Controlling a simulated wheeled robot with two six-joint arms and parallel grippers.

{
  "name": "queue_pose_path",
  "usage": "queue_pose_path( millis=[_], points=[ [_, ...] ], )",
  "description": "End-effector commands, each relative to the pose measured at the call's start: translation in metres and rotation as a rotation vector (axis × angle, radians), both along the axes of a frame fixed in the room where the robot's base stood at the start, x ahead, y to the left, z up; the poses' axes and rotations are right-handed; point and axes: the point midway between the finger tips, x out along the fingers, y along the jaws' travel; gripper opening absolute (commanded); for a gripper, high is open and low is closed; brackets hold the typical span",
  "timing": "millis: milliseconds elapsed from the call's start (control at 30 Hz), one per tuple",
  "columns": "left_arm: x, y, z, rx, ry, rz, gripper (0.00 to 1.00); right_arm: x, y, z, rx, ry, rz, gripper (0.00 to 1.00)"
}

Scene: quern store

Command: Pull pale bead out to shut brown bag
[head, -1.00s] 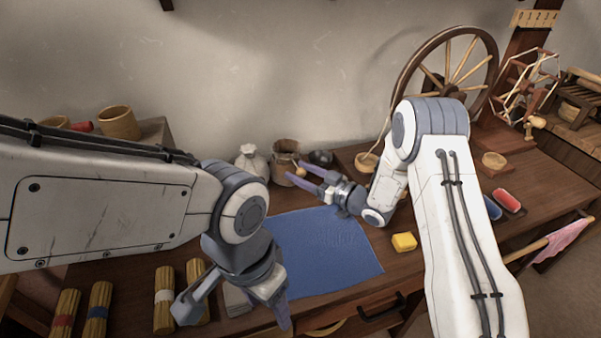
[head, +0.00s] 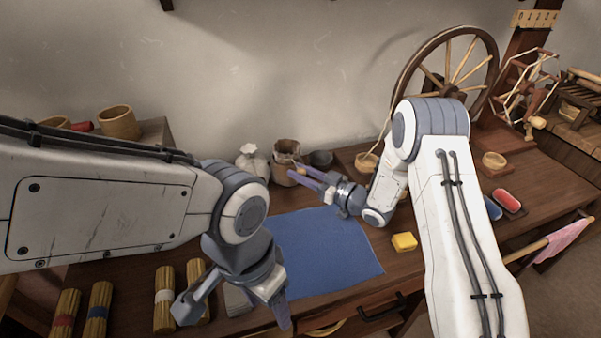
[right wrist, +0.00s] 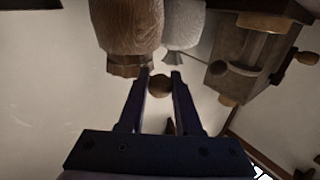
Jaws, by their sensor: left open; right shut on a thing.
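The brown bag (head: 286,150) stands at the back of the table, beyond the blue mat; it also shows in the right wrist view (right wrist: 127,28). My right gripper (head: 297,173) is at the bag's front right side. In the right wrist view the round bead (right wrist: 160,85) sits between its fingertips (right wrist: 160,80), close to the bag's gathered mouth. The gripper is shut on the bead, which looks brownish there. Any cord from bead to bag is too small to tell. My left gripper (head: 234,312) is open and empty over the table's front, left of the mat.
A white tied sack (head: 252,163) stands left of the brown bag, and a dark bowl (head: 321,158) to its right. The blue mat (head: 325,250) is bare. A yellow block (head: 404,242) lies right of it. Straw bundles (head: 164,300) lie at front left.

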Motion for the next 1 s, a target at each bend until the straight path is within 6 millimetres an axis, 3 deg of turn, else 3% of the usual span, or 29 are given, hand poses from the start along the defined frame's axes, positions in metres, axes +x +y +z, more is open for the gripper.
queue_pose_path(
  millis=[1000],
  points=[
    [0.0000,0.0001,0.0006,0.000,0.000,0.000,0.64,-0.0057,-0.0071,0.0007,0.001,0.000,-0.003,0.00]
  ],
)
